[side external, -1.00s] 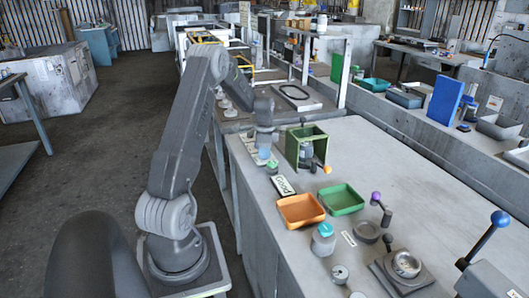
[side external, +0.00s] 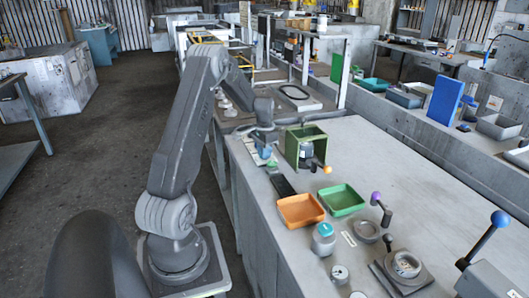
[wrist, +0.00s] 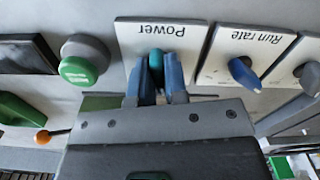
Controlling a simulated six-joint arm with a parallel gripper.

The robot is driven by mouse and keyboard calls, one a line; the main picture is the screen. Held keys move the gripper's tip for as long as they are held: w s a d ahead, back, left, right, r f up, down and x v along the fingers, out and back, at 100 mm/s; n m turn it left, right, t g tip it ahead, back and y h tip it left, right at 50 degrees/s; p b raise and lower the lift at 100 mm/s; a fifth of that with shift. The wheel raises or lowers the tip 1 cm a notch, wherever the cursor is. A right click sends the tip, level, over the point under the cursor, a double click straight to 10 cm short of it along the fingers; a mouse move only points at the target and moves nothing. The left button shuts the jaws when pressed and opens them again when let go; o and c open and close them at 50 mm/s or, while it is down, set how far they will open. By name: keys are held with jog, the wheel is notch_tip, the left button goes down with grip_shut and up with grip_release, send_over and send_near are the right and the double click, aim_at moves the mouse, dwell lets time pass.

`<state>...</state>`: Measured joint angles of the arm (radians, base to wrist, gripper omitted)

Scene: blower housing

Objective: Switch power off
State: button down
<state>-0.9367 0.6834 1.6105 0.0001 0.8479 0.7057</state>
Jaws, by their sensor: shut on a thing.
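The power switch has a teal knob (wrist: 157,62) on a white plate marked Power (wrist: 180,32) in the wrist view. My gripper (wrist: 160,80) is shut on this knob, with one blue finger on each side of it. In the side external view my gripper (side external: 264,150) is down at the panel on the left edge of the bench, and it hides the knob. The knob's exact angle is hard to tell.
A round green button (wrist: 78,68) and a Run rate knob (wrist: 243,72) flank the power plate. A dark sign (side external: 282,185) lies close by. A green box (side external: 306,146) with an orange-tipped lever stands beside my gripper. Orange (side external: 301,224) and green (side external: 342,211) trays sit nearer.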

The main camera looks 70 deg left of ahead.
jog(key=n, duration=0.4)
jog(key=c, duration=1.2)
grip_release()
jog(key=shift+c, duration=0.2)
jog(key=shift+r, duration=3.05)
